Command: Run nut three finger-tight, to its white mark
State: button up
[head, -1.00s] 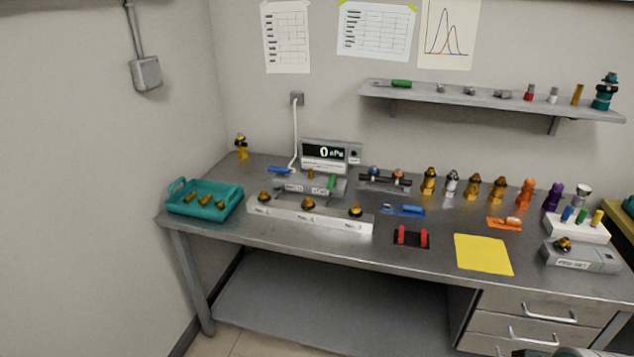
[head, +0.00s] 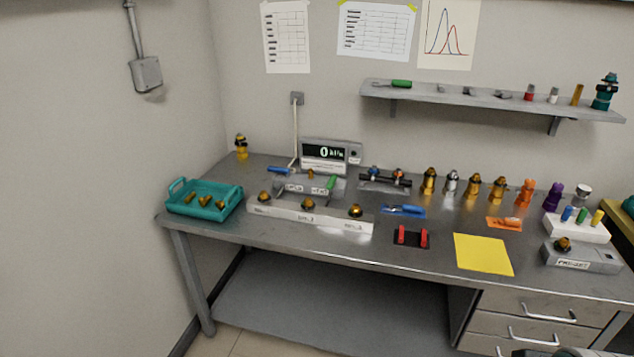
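A pale bar (head: 285,217) lies along the front left of the steel bench, with three brass fittings on top. The left fitting (head: 264,197), middle fitting (head: 308,204) and right fitting (head: 356,211) stand apart from each other. Small labels are on the bar's front face, too blurred to read surely; which fitting is nut three is not certain, though the right one is third from the left. No white mark can be made out on the fittings, and how tight they are cannot be told.
A display box (head: 331,155) reading 0 stands behind the bar. A teal tray (head: 228,208) with brass parts is left. Red clips (head: 412,236), a yellow sheet (head: 483,254) and a grey block (head: 590,258) are right. Several coloured fittings line the back. Bare bench lies before the bar.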

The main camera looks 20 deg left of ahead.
aim_at(355, 208)
jog(key=i+j, duration=0.2)
jog(key=i, duration=0.35)
jog(key=i+j, duration=0.2)
jog(key=i, duration=0.3)
jog(key=j+u, duration=0.05)
